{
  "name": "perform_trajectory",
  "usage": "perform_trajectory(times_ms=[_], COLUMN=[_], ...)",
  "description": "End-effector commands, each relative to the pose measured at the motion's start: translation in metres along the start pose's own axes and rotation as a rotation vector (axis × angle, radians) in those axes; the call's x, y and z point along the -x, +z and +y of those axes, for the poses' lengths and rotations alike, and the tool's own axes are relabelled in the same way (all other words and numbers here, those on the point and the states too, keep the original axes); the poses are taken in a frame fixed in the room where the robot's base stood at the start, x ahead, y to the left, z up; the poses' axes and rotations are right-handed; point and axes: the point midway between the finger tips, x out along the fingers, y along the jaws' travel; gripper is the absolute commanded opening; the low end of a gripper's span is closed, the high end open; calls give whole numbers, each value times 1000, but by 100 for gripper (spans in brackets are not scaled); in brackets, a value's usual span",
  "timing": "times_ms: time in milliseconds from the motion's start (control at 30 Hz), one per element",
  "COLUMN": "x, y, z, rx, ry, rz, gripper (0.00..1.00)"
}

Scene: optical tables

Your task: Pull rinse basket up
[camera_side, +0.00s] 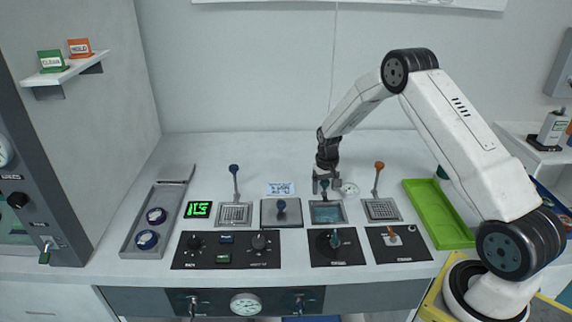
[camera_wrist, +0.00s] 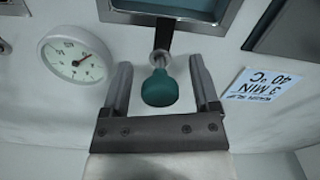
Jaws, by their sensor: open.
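The rinse basket's teal knob (camera_wrist: 159,88) stands on a dark handle in the wrist view, close below the water-filled basin (camera_wrist: 222,14). My gripper (camera_wrist: 159,68) is open, with one finger on each side of the knob and a visible gap to both. In the side view my gripper (camera_side: 327,187) points down just behind the basin (camera_side: 327,223), around the knob. The basket itself is under the water and cannot be made out clearly.
A round dial gauge (camera_wrist: 73,58) and a printed label (camera_wrist: 264,92) lie beside the gripper. An orange-knobbed handle (camera_side: 378,178) rises at a basket on the right, and a blue-knobbed one (camera_side: 234,180) at the left. A green tray (camera_side: 437,215) lies at the right.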

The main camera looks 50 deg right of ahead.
Motion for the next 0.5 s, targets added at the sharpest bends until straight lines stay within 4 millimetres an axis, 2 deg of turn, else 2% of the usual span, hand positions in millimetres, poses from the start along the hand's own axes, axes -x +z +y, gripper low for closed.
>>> perform_trajectory(times_ms=[267,300,367,500], x=[-2,-2,-2,-2], y=[0,0,0,0], z=[0,0,0,0], rx=[0,0,0,0], ry=[0,0,0,0], rz=[0,0,0,0], gripper=[78,75,56,11])
